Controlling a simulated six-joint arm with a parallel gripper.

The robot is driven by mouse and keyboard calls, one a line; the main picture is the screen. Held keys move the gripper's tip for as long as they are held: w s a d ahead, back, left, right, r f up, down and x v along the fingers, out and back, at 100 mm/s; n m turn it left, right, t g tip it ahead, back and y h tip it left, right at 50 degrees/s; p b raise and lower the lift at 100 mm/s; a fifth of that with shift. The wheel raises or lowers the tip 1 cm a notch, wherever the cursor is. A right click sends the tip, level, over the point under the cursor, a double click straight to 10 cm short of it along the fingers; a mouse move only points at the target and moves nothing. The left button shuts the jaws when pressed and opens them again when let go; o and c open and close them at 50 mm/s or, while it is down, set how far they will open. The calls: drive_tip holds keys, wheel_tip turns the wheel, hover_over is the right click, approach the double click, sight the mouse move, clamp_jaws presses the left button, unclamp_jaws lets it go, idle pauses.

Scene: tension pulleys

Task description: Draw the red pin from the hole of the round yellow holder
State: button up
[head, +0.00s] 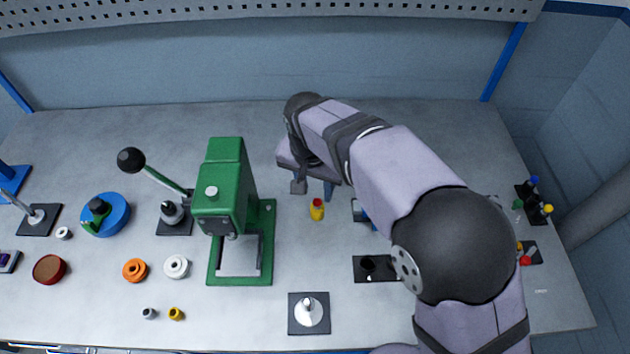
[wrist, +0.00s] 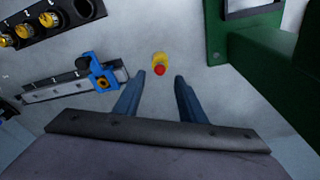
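The round yellow holder (head: 317,213) stands on the bare table right of the green press, with the red pin (head: 317,203) showing at its top. In the wrist view the yellow holder (wrist: 159,57) and the red pin (wrist: 160,70) show just beyond the fingertips, between their lines. My gripper (head: 313,189) is open and empty, its two blue-grey fingers spread apart. It also shows in the wrist view (wrist: 159,77). The fingers look apart from the pin; their exact height above the table is hard to tell.
The green press (head: 222,190) stands to the left with its lever. A black block with holes (head: 372,268) lies front right, and a blue clamp on a rail (wrist: 102,73) shows in the wrist view. A square plate with a white cone (head: 309,314) is at the front.

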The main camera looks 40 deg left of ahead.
sight(317, 200)
drive_tip(key=shift+w+a+f+p, duration=0.15)
drive_tip(key=shift+f+p, duration=0.15)
drive_tip(key=shift+f, duration=0.55)
drive_tip(key=shift+w+d+f+p, duration=0.1)
drive_tip(key=shift+f+p, duration=0.15)
drive_tip(key=shift+f, duration=0.6)
drive_tip(key=shift+w+a+f+p, duration=0.15)
drive_tip(key=shift+f+p, duration=0.15)
drive_tip(key=shift+f, duration=0.55)
drive_tip(key=shift+d, duration=0.1)
drive_tip(key=shift+c, duration=0.6)
clamp_jaws()
